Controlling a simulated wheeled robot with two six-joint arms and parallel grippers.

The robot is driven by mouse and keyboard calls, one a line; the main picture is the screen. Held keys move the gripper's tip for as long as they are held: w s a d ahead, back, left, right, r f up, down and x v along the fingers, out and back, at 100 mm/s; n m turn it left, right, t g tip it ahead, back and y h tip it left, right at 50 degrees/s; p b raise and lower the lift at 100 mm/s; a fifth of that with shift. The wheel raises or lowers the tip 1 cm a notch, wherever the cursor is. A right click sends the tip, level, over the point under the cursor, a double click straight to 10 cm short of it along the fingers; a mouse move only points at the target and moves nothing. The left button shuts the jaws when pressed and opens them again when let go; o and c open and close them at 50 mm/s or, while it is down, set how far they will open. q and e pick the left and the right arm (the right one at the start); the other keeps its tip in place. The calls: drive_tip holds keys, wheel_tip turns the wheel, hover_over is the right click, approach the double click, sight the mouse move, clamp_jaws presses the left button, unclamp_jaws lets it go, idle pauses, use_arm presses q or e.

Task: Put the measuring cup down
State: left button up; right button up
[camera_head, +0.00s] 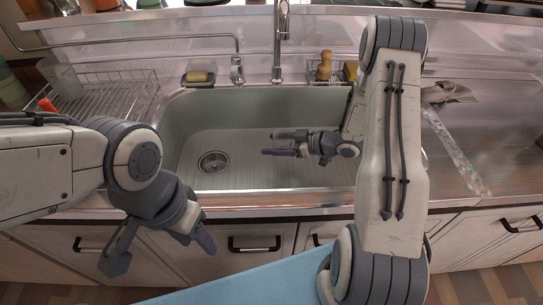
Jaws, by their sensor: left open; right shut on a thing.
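My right gripper (283,144) hangs over the sink basin (255,170), its fingers pointing left. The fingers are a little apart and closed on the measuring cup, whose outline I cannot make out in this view. My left gripper (160,250) is open and empty in front of the counter's front edge, low at the left, its fingers spread wide and pointing down.
A wire dish rack (112,92) stands left of the sink, with a greyish cup-like container (62,77) at its back. A faucet (281,45) rises behind the basin. A yellow sponge (197,76) and a wooden brush (324,65) sit at the back rim. A grey cloth (447,92) lies right.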

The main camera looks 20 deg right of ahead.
sight(272, 162)
drive_tip(key=shift+w+a+f, duration=0.15)
drive_tip(key=shift+a+f, duration=0.25)
drive_tip(key=shift+a, duration=0.1)
drive_tip(key=shift+f+b, duration=0.4)
drive_tip(key=shift+f, duration=1.45)
drive_tip(key=shift+f, duration=0.2)
drive_tip(key=o, duration=1.4)
drive_tip(key=shift+r, duration=0.1)
